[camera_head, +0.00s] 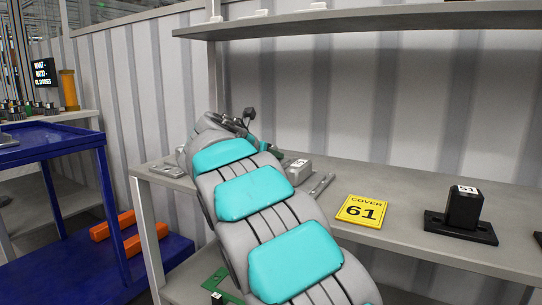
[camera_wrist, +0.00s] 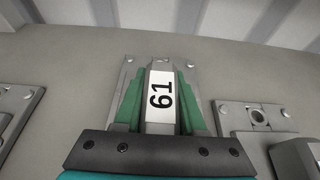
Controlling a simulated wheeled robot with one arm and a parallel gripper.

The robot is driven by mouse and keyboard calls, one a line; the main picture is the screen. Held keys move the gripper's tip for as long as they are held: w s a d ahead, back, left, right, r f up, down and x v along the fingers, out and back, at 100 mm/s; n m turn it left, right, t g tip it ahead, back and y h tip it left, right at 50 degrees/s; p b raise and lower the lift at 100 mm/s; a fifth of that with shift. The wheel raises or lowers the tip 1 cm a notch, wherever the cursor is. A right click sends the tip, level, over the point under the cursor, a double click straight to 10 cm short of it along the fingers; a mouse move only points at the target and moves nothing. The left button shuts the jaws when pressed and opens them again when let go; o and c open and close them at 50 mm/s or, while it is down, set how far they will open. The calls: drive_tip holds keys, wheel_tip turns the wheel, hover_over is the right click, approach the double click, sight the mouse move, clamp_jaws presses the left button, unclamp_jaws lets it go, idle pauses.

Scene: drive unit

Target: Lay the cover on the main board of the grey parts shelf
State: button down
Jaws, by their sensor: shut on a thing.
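My gripper (camera_wrist: 160,92) shows in the wrist view, its green fingers shut on the cover (camera_wrist: 160,97). The cover is a grey part with a raised middle, a white label reading 61 and screw heads at its far corners. Grey board surface lies around it; I cannot tell whether the cover touches it. The main board (camera_head: 395,215) of the grey parts shelf runs across to the right. A yellow sign reading COVER 61 (camera_head: 362,211) lies on it.
A black labelled block on a dark base (camera_head: 462,213) stands right of the sign. A grey block (camera_head: 298,171) and a flat grey part (camera_head: 168,169) flank my arm. In the wrist view, plates lie left (camera_wrist: 22,103) and right (camera_wrist: 285,122) of the cover. An upper shelf (camera_head: 370,20) overhangs.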

drive_tip(key=shift+c, duration=2.4)
unclamp_jaws()
drive_tip(key=shift+s, duration=0.1)
drive_tip(key=p+v, duration=0.1)
drive_tip(key=v, duration=1.1)
drive_tip(key=shift+p, duration=0.3)
